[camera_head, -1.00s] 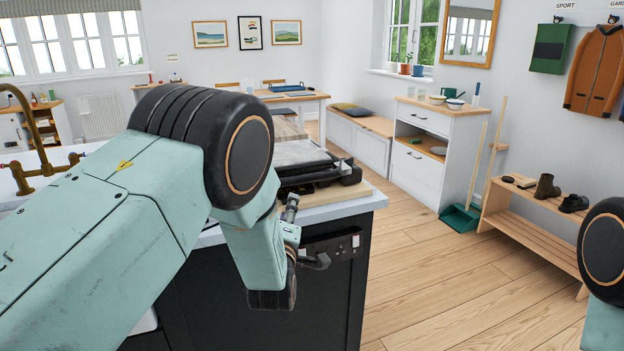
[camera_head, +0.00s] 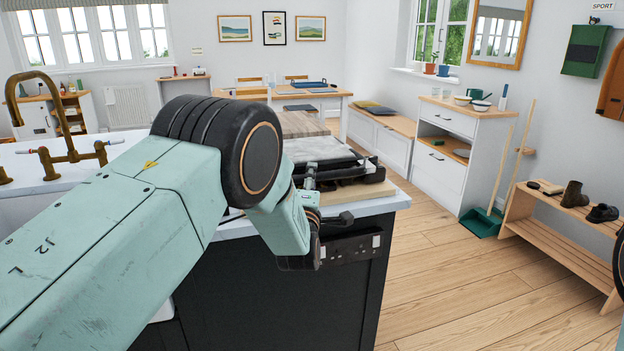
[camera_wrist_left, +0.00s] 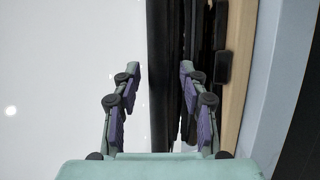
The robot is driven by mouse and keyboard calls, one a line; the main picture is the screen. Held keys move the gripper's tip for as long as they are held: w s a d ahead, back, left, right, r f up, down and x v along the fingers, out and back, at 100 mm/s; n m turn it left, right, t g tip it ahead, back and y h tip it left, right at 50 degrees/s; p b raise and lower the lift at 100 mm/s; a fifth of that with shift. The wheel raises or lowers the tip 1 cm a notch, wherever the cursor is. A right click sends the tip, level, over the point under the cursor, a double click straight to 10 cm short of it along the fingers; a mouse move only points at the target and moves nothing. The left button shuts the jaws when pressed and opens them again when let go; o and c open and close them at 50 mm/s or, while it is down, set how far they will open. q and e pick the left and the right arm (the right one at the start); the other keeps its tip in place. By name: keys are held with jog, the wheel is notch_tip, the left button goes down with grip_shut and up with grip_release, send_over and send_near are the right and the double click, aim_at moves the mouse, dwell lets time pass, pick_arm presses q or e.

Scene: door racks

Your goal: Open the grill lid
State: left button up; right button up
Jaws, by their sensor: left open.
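The grill (camera_head: 330,160) sits on a wooden board at the near right end of the counter. It has a flat pale top and a dark body, and its lid looks shut. My left gripper (camera_head: 328,197) is at its front edge, partly hidden by my wrist. In the left wrist view, my left gripper (camera_wrist_left: 160,74) is open, with nothing seen held between its fingers. The grill's dark edge (camera_wrist_left: 165,35) runs between and beyond the fingertips; whether they touch it I cannot tell. My right gripper is out of view.
The counter (camera_head: 396,200) has a dark front with a socket panel below the grill. A brass tap (camera_head: 72,155) stands at the left. Open wooden floor lies to the right, before a white cabinet (camera_head: 440,178) and a shoe bench (camera_head: 560,240).

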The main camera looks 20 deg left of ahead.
pick_arm(q)
jog(key=shift+w+d+r, duration=0.3)
jog(key=shift+w+d, duration=0.05)
jog(key=shift+w, duration=0.15)
jog(key=shift+w+f, duration=0.15)
jog(key=shift+w, duration=0.15)
jog(key=shift+a, duration=0.3)
jog(key=shift+s+d, duration=0.15)
jog(key=shift+d, duration=0.1)
jog(key=c, duration=0.4)
jog(key=shift+a, duration=0.1)
grip_shut()
